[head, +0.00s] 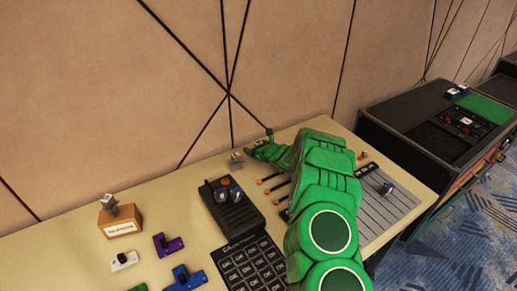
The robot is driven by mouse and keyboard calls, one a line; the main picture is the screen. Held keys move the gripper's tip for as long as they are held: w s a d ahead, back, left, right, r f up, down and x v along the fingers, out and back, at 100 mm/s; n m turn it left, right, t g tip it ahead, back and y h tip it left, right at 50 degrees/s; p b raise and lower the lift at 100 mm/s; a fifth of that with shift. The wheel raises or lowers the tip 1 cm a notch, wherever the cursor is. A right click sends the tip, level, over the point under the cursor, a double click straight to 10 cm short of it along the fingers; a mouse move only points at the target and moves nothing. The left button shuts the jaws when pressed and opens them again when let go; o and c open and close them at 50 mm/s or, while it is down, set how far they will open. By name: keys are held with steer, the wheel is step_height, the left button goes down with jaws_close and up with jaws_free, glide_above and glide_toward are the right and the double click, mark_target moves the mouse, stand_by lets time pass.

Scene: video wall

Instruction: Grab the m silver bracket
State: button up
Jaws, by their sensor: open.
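My green arm reaches across the table from the lower right. My gripper (260,143) is at the table's back edge near the wall. It is small in view and partly hidden by the arm, and it looks open. A small silver-grey bracket-like piece (236,160) stands on the table just left of my gripper, with a small gap between them. Another silver-grey piece (109,204) sits on a brown labelled block (120,222) at the left. Markings on either silver piece are too small to read.
A black control box (233,207) with knobs and a black keypad (252,264) lie left of my arm. White (124,261), purple (168,244) and blue (182,279) pieces lie at the front left. A grey slider panel (385,205) is right. The wall rises behind.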

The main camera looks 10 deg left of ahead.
mark_target(258, 141)
steer(key=c, duration=1.2)
steer(key=shift+r, duration=0.1)
steer(key=shift+r, duration=0.6)
step_height(258, 141, up, 2)
steer(key=shift+r, duration=0.15)
steer(key=shift+s+d+r, duration=0.95)
steer(key=shift+s+r, duration=0.6)
steer(key=shift+s, duration=0.55)
steer(key=shift+s+d+r, duration=0.95)
steer(key=shift+s+r, duration=0.6)
steer(key=shift+s, duration=0.6)
steer(key=shift+s+d+r, duration=0.95)
steer(key=shift+s+r, duration=0.6)
steer(key=shift+s, duration=0.55)
